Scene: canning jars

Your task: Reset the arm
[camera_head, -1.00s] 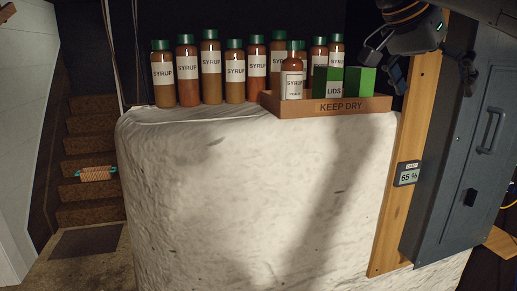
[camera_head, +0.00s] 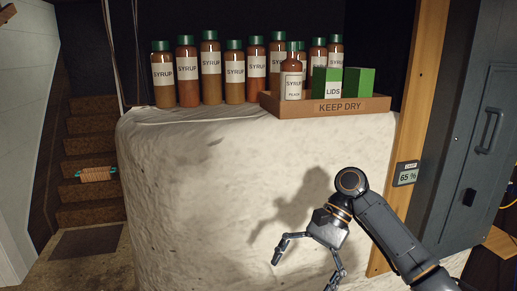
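My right arm comes in from the lower right, in front of the white rough block. My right gripper (camera_head: 308,268) points down with its fingers spread apart and nothing between them. My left gripper does not show.
Several syrup bottles (camera_head: 210,68) with green caps stand on top of the white block (camera_head: 200,190). The wooden box holds a small bottle (camera_head: 292,80) and green LIDS boxes (camera_head: 326,82). A wooden post (camera_head: 424,80) and a grey metal cabinet (camera_head: 475,150) stand at the right.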

